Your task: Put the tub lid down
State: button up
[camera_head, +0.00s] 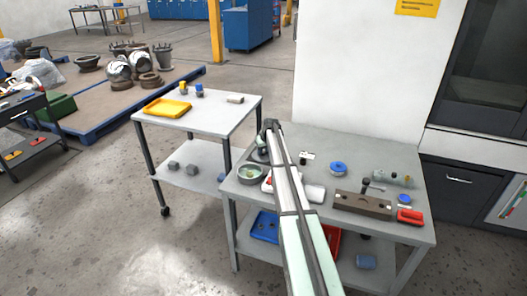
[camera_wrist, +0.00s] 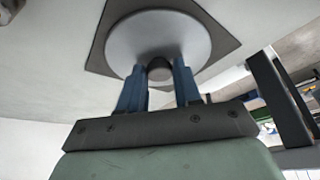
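The tub lid is a round grey disc with a dark knob in the middle. In the wrist view the lid (camera_wrist: 125,40) is over a dark square pad (camera_wrist: 97,62); whether it touches the pad is hard to tell. My gripper (camera_wrist: 160,75) has its two blue fingers on either side of the knob, and they look closed against it. In the head view my gripper (camera_head: 264,147) is low at the back left of the grey workbench (camera_head: 400,232), partly hidden by my arm. The open greenish tub (camera_head: 250,174) stands just in front of the lid.
A blue round part (camera_head: 339,168), a brown block (camera_head: 362,205) and a red item (camera_head: 410,216) are on the bench's right half. A white machine wall (camera_head: 350,80) rises behind. A cart with a yellow tray (camera_head: 167,108) stands at the left.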

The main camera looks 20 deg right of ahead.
jog(key=o, duration=0.4)
jog(key=shift+r, duration=0.1)
jog(key=v, duration=1.2)
jog(key=shift+r, duration=0.1)
